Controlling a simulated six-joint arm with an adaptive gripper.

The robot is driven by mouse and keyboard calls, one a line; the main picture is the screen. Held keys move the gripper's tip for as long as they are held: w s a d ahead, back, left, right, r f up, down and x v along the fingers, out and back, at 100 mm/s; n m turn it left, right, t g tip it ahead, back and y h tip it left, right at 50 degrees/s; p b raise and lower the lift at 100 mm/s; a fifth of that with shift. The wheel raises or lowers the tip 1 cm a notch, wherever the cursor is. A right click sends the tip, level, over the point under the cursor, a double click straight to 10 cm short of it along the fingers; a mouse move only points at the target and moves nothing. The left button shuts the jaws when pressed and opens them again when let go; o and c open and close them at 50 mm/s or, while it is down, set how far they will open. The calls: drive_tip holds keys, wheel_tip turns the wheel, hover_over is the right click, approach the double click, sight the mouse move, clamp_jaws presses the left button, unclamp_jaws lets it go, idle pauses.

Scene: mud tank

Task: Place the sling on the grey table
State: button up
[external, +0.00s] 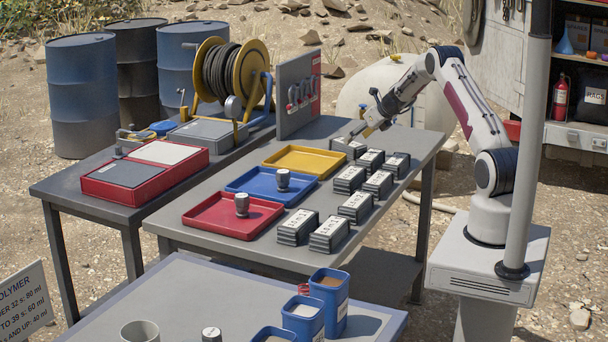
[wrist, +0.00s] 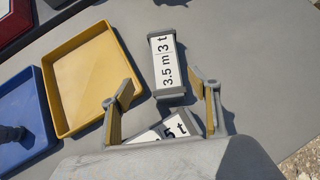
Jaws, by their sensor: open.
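Several dark slings with white labels sit in rows on the right part of the grey middle table (external: 415,147). The farthest sling (external: 348,147) lies near the table's back end. My gripper (external: 367,126) is open above that end, close to this sling. In the wrist view, one sling (wrist: 165,65) labelled "3.5 m 3 t" lies just beyond and between the open fingers (wrist: 162,95). A second sling (wrist: 172,129), its label ending in "5 t", is partly hidden by the gripper body. Nothing is held between the fingers.
Yellow (external: 305,160), blue (external: 257,185) and red (external: 233,213) trays line the table's left side; the blue and red ones each hold a small knobbed weight. A tool board (external: 298,95) stands at the back. A pole (external: 528,150) rises beside my base.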

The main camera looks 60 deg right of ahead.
sight(353, 144)
drive_tip(key=shift+s+d+f+m, duration=0.2)
drive_tip(key=shift+d+f+m, duration=0.1)
drive_tip(key=shift+d+f, duration=0.15)
drive_tip(key=shift+w, duration=0.1)
drive_tip(key=shift+x, duration=1.15)
drive_tip(key=shift+w, duration=0.1)
drive_tip(key=shift+w+d+f, duration=0.35)
drive_tip(key=shift+w, duration=0.25)
drive_tip(key=shift+w+d+f, duration=0.35)
drive_tip(key=shift+w, duration=0.25)
drive_tip(key=shift+x, duration=1.1)
